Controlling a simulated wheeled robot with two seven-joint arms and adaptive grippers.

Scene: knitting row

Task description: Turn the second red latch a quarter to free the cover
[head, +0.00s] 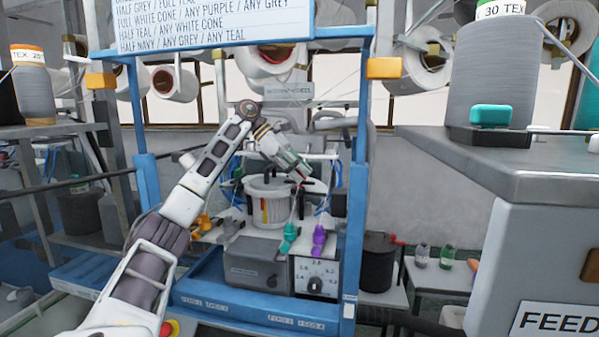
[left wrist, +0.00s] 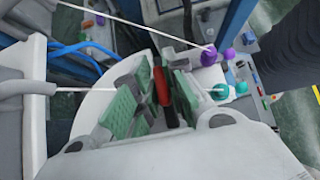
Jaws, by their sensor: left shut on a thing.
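The white round drum with its cover (head: 268,190) stands inside the blue frame in the head view. In the left wrist view the pale cover (left wrist: 90,115) lies behind my gripper. A red latch (left wrist: 162,86) stands between the green finger pads there, next to a black part. My left gripper (head: 303,176) reaches the drum's right side from above and is shut on this latch. The fingers hide part of it, and I cannot tell which latch in the row it is. My right gripper is in neither view.
Blue posts (head: 358,190) stand close beside the drum. A teal piece (head: 289,236) and a purple piece (head: 319,240) are in front of it, above a dial box (head: 316,278). Yarn and blue hoses (left wrist: 80,52) pass near the gripper. A grey counter (head: 500,165) is at right.

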